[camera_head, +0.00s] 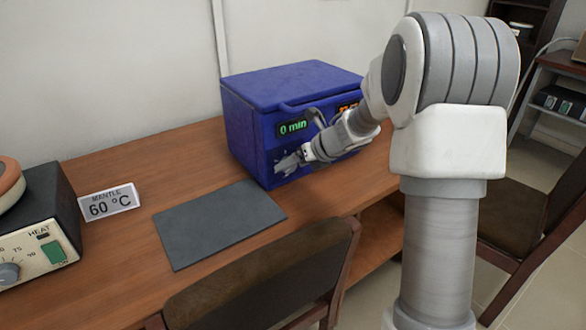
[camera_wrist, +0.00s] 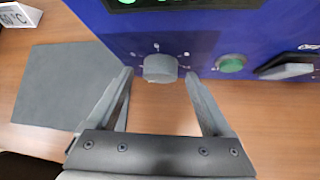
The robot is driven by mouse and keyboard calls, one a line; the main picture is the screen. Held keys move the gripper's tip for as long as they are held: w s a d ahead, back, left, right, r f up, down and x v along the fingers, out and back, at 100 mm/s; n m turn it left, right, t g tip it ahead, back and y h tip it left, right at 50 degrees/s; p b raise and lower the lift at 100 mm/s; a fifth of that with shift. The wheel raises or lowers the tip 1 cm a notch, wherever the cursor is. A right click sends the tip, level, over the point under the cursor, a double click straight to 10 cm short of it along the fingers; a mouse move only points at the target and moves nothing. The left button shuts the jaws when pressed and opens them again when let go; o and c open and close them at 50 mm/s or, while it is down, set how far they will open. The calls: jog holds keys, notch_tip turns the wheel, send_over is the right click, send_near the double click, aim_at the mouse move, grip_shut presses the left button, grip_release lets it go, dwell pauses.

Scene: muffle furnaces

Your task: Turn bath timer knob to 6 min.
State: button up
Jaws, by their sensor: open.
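The blue bath (camera_head: 262,110) stands on the wooden table, and its green display (camera_head: 293,128) reads 0 min. The grey round timer knob (camera_wrist: 160,68) shows in the wrist view on the blue front panel, with small white marks around it. My gripper (camera_wrist: 160,76) is open, with one finger on each side of the knob and visible gaps between the fingers and the knob. In the head view my gripper (camera_head: 287,163) is at the panel's lower left and hides most of the knob.
A green button (camera_wrist: 231,64) and a dark switch (camera_wrist: 287,67) sit right of the knob. A sign reading 60 °C (camera_head: 109,202) and a heater (camera_head: 36,225) stand left. A chair (camera_head: 265,275) is at the table's front edge.

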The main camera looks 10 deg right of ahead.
jog(key=shift+w+a+f, duration=0.15)
jog(key=shift+w+f, duration=0.1)
jog(key=shift+c, duration=0.3)
grip_shut()
